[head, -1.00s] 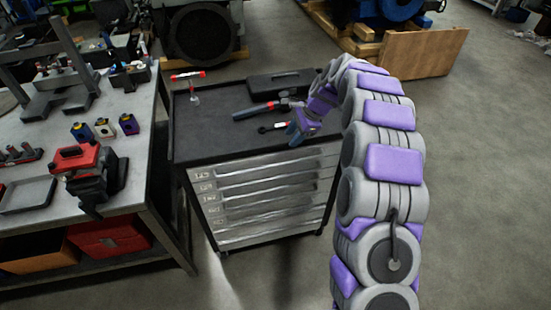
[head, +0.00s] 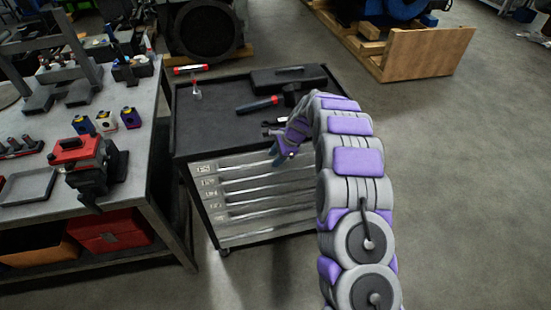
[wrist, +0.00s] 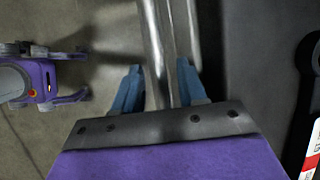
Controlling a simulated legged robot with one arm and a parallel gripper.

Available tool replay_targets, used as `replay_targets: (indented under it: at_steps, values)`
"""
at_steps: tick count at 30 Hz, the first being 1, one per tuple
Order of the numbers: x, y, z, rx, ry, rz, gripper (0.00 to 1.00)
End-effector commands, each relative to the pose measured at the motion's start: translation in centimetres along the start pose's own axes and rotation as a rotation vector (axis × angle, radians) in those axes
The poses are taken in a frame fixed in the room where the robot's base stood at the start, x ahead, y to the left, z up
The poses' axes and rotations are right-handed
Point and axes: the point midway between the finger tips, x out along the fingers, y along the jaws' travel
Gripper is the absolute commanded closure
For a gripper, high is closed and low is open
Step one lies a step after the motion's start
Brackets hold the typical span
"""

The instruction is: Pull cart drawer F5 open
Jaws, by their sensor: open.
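The tool cart (head: 225,130) has a stack of silver drawers with long pull rails and small tags at the left end. The tags are too small to read surely, so I cannot tell which is F5. The top drawer (head: 235,167) looks closed. My gripper (head: 279,160) points down at the right part of the top drawer's front. In the wrist view my gripper (wrist: 160,82) is open, with one blue finger on each side of a shiny metal rail (wrist: 158,45). I cannot tell whether either finger touches it. My arm hides the cart's right front.
A black case (head: 288,76), a hammer (head: 258,105) and a red-ended tool (head: 189,69) lie on the cart top. A workbench (head: 140,185) with a red vise (head: 82,155) stands close on the left. The floor (head: 460,180) to the right is clear.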

Motion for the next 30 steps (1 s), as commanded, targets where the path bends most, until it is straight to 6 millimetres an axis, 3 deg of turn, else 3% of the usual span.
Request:
replay_targets:
  at_steps: [11,24,30]
  values:
    - [0.59,0.0,-0.03,0.001,0.0,0.0,0.59]
    - [0.58,-0.03,-0.04,0.001,0.0,-0.001,1.0]
    - [0.57,-0.06,-0.04,0.001,0.0,-0.002,1.0]
